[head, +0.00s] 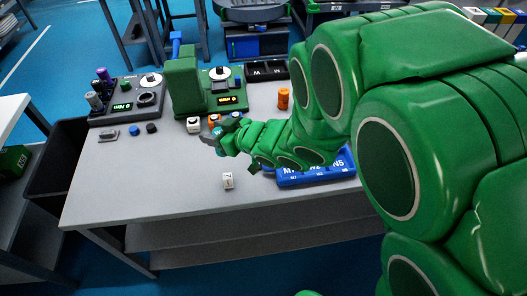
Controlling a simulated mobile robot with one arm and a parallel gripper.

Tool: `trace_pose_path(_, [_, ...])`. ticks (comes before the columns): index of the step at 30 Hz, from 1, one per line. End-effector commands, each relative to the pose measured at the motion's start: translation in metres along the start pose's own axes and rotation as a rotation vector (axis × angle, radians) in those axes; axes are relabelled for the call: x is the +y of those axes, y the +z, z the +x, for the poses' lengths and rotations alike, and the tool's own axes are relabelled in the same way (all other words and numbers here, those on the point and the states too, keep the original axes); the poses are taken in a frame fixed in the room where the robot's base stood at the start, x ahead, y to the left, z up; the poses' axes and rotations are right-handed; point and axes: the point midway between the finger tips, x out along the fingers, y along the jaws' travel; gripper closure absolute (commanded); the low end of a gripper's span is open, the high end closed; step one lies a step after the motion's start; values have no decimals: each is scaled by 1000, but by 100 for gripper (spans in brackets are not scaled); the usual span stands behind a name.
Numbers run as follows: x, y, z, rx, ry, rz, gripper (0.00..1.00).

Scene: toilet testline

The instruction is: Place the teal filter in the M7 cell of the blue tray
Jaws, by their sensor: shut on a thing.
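My gripper (216,134) is at the end of my green arm, over the grey table, to the left of the blue tray. The blue tray (318,181) lies near the front right of the table, partly covered by my arm. White labels show on its front edge. Only some are visible, and I cannot read M7 with certainty. The tray's cells are mostly hidden.
An orange cylinder (284,98) stands behind my arm. The front left tabletop is clear.

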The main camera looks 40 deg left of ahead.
Motion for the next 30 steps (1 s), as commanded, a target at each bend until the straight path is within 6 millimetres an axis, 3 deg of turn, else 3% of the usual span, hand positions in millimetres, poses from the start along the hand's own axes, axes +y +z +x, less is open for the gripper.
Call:
trace_pose_path(14, [54,22,-30,13,-32,-42,82])
trace_pose_path(30, [108,72,-92,4,-110,-63,82])
